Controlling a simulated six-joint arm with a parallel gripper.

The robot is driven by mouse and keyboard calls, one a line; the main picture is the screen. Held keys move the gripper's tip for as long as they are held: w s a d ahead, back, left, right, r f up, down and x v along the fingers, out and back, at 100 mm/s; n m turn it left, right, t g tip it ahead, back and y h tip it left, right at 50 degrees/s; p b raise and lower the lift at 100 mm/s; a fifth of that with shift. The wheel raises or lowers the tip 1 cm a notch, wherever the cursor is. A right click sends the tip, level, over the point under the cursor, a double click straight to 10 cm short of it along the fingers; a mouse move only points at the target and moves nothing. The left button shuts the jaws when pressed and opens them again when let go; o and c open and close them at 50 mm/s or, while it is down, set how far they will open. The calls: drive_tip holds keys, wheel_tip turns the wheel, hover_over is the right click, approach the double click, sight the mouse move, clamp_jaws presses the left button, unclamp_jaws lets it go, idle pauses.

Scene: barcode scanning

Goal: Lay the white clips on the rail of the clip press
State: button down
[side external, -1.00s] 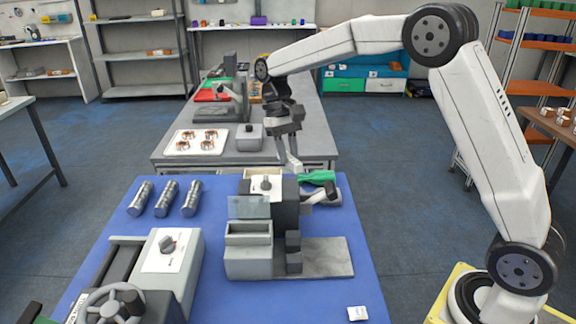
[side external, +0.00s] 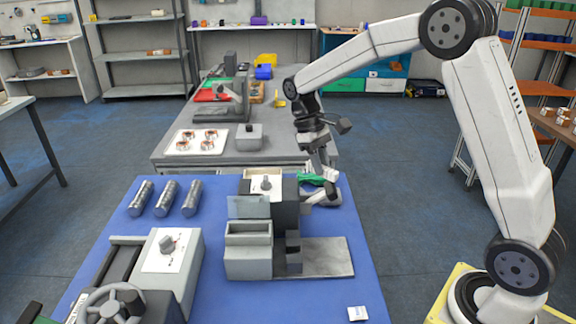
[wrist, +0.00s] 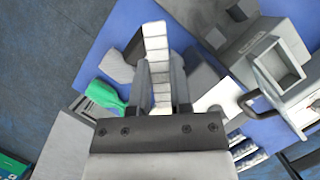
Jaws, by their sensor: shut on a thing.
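My gripper (side external: 326,178) is low over the far right part of the blue mat, beside the grey machine with a bin (side external: 249,245). I take this machine for the clip press. In the wrist view, my gripper (wrist: 160,66) is shut on a white segmented strip, which looks like the white clips (wrist: 155,36). The strip stands out past the fingertips, and its near part sits between the fingers. The machine's open bin (wrist: 277,68) shows at the right in that view. I cannot clearly make out the rail.
A green-handled tool (side external: 310,179) lies close to my gripper; it also shows in the wrist view (wrist: 104,95). A grey base plate (side external: 325,257), several metal cylinders (side external: 165,198) and a small white packet (side external: 357,313) are on the blue mat (side external: 215,300). The mat's front right is mostly clear.

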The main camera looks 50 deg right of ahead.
drive_tip(key=s+a+r+n+h, duration=0.1)
drive_tip(key=s+a+r+n, duration=0.1)
drive_tip(key=a, duration=0.3)
drive_tip(key=s+a+r+n+t+h, duration=0.1)
drive_tip(key=s+a+r+n, duration=0.1)
drive_tip(key=s+a+n, duration=0.2)
drive_tip(key=s+a+r+n+h, duration=0.1)
drive_tip(key=s+a+r+n, duration=0.1)
drive_tip(key=a, duration=0.5)
drive_tip(key=shift+s+r+n, duration=0.25)
drive_tip(key=shift+s+n, duration=0.15)
drive_tip(key=shift+s, duration=0.25)
hover_over(246, 217)
drive_tip(key=s+a, duration=0.2)
drive_tip(key=s, duration=0.1)
drive_tip(key=shift+w+d+f, duration=0.1)
drive_tip(key=shift+d+f, duration=0.05)
drive_tip(key=shift+f, duration=4.5)
drive_tip(key=shift+w+f, duration=0.25)
drive_tip(key=shift+f, duration=1.6)
